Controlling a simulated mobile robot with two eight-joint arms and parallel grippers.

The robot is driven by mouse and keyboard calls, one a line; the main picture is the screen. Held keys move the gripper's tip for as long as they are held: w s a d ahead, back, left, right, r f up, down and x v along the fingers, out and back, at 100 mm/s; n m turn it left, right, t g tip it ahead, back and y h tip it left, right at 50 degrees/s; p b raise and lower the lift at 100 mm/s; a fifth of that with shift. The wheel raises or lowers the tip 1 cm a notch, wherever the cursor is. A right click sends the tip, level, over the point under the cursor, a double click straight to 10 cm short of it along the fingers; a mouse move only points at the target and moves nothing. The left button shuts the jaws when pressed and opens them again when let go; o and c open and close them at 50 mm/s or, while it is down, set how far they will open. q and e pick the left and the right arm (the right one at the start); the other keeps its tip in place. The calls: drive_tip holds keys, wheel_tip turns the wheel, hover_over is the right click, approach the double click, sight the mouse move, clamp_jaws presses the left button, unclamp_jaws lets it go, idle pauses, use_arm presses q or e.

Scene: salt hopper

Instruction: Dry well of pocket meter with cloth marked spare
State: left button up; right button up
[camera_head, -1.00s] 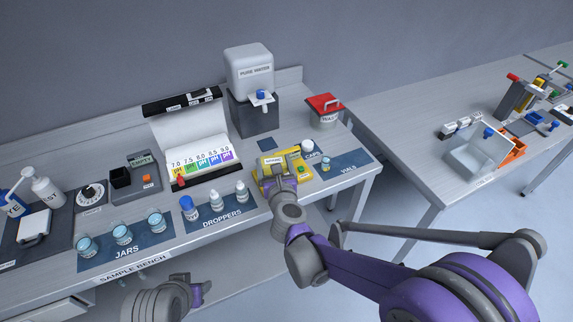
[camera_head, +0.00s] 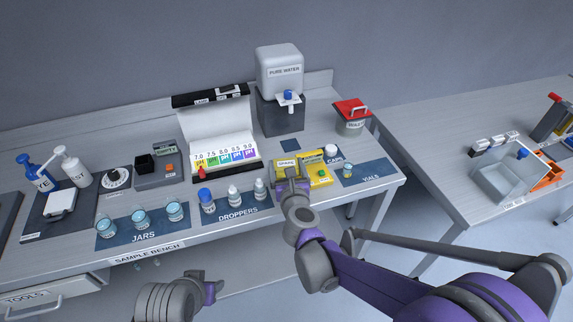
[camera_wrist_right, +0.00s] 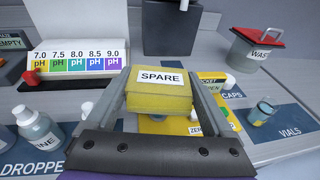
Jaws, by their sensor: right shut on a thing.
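My right gripper (camera_head: 290,180) is shut on a yellow block-like cloth with a white SPARE label (camera_wrist_right: 160,98), held between both fingers. The cloth (camera_head: 287,162) also shows in the head view, above the bench near its front right. A yellow pocket meter (camera_head: 318,174) lies on the bench just right of the gripper. In the wrist view the meter is partly hidden behind the cloth and right finger; a ZERO label (camera_wrist_right: 195,130) shows there.
Droppers (camera_head: 233,194) stand left of the gripper, and a vial (camera_head: 348,170) and white caps (camera_head: 331,152) right. The pH colour chart (camera_head: 225,157), pure water tank (camera_head: 279,75) and red-lidded waste pot (camera_head: 351,117) stand behind. A dark square (camera_head: 290,146) lies on clear bench.

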use_arm(q)
drive_tip(key=shift+s+f+b, duration=0.25)
drive_tip(key=shift+f+b, duration=0.3)
drive_tip(key=shift+f, duration=0.3)
drive_tip(key=shift+s+f+b, duration=0.25)
drive_tip(key=shift+f+b, duration=0.3)
drive_tip(key=shift+f, duration=0.25)
use_arm(e)
drive_tip(key=shift+f, duration=2.25)
use_arm(q)
drive_tip(key=shift+s+f+b, duration=0.1)
drive_tip(key=shift+f+b, duration=0.3)
drive_tip(key=shift+f, duration=0.05)
use_arm(e)
drive_tip(key=shift+f, duration=0.6)
drive_tip(key=shift+r+p, duration=1.4)
drive_tip(key=shift+r, duration=2.15)
use_arm(q)
drive_tip(key=r, duration=0.1)
drive_tip(key=w+r, duration=0.1)
drive_tip(key=r, duration=0.1)
drive_tip(key=shift+r, duration=0.25)
drive_tip(key=shift+f, duration=0.1)
